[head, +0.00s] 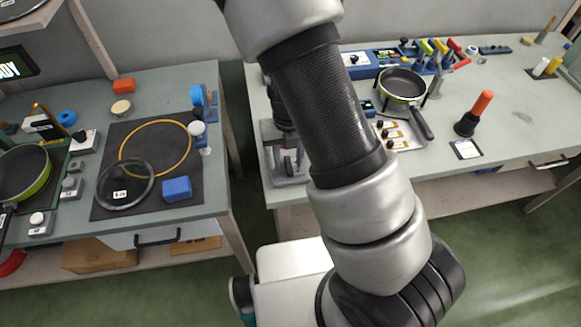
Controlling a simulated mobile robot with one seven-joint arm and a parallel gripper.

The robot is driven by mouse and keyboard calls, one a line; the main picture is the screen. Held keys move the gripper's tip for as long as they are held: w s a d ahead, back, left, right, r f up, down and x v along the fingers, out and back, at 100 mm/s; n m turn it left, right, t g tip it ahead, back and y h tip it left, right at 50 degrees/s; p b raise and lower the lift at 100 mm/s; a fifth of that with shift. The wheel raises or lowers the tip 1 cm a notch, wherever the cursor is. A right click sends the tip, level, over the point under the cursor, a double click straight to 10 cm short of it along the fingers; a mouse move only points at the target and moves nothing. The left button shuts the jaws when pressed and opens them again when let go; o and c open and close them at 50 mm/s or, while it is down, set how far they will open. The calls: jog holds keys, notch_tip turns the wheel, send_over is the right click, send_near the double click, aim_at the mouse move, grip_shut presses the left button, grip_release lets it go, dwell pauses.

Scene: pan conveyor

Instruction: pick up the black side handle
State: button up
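I cannot make out with certainty a separate black side handle. A green-sided pan (402,84) stands on the right table, and a long black handle (422,123) runs from it towards the lower right. A second green pan (22,172) sits at the left edge of the left table, with its dark handle partly cut off. My arm (325,105) rises across the middle and leaves the top of the picture. It hides part of the right table. My gripper is not in view.
The left table's dark mat (105,207) bears a glass lid (125,186), a yellow ring (186,164) and a blue block (177,188). On the right table are a grey fixture (290,178), a small parts tray (412,146), coloured-handled tools and an orange-handled tool (481,104). A floor gap separates the tables.

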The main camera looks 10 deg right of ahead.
jog(key=shift+f, duration=0.1)
jog(key=shift+c, duration=0.2)
grip_shut()
